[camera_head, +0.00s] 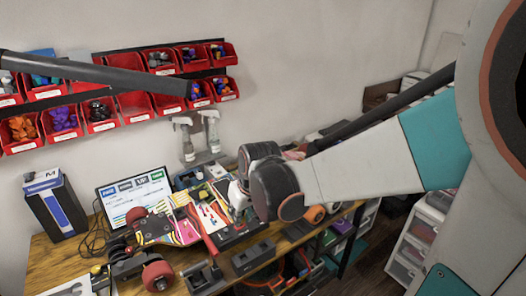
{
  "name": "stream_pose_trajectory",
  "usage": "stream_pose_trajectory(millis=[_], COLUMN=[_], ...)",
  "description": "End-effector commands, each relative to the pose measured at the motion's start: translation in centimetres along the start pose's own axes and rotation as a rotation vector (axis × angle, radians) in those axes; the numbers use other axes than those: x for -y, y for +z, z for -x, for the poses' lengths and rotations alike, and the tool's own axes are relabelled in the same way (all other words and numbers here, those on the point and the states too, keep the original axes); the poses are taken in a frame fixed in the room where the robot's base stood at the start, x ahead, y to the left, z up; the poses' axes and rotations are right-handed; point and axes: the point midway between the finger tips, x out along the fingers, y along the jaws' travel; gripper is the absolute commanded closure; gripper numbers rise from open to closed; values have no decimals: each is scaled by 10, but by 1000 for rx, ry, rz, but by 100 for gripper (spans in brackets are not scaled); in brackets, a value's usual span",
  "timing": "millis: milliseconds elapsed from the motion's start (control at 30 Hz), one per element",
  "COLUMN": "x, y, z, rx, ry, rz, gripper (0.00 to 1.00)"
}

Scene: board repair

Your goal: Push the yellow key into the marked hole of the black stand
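My arm reaches in from the right, and its dark wrist joint hangs over the right part of the wooden workbench (62,262). My gripper's fingers cannot be made out; they are hidden behind the wrist or lost among the clutter. I cannot make out the yellow key. Dark block-like items stand at the bench's front edge, one (254,257) below my wrist and another (203,279) to its left. I cannot tell whether either is the black stand, and no marked hole can be seen.
A skateboard-like board with red wheels (158,275) lies at the front left. A screen (130,194) and a blue-black box (56,204) stand behind it. Spray bottles (184,138) stand at the back. Red bins (133,104) hang on the wall. The bench's middle is crowded.

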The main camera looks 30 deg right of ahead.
Motion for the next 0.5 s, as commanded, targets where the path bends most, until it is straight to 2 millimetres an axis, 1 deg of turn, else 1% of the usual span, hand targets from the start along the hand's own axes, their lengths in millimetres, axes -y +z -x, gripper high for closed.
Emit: stream_pose_trajectory(millis=[33,500], x=[1,1], y=[4,13], z=[-4,-27], rx=[0,0], ry=[0,0], rz=[1,1], gripper=[100,100])
